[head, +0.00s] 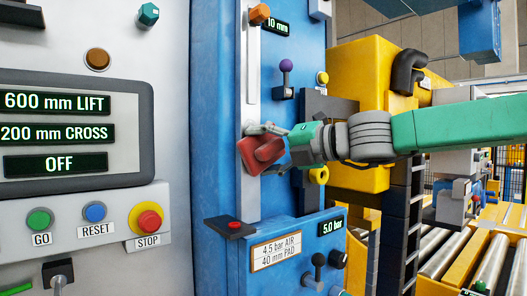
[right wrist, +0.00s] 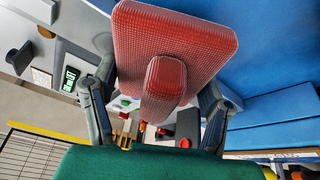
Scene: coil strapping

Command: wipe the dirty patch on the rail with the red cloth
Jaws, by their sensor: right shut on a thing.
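The red cloth (head: 262,152) is a textured red pad with a raised grip block. It also shows large in the right wrist view (right wrist: 190,40). My right gripper (head: 283,141) is shut on the grip block, one finger on each side. The rail (head: 252,65) is a pale upright strip on the front of the blue column. The cloth is at the rail's middle height, in front of it; I cannot tell whether it touches. I see no clear dirty patch; the cloth and gripper cover part of the rail. My left gripper is not in view.
An orange knob (head: 259,14) sits at the rail's top, and a dark bracket (head: 229,227) juts out below. A purple-topped lever (head: 286,67) stands right of the rail. A grey control panel (head: 160,110) with buttons is at left. Roller conveyors (head: 440,255) lie at right.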

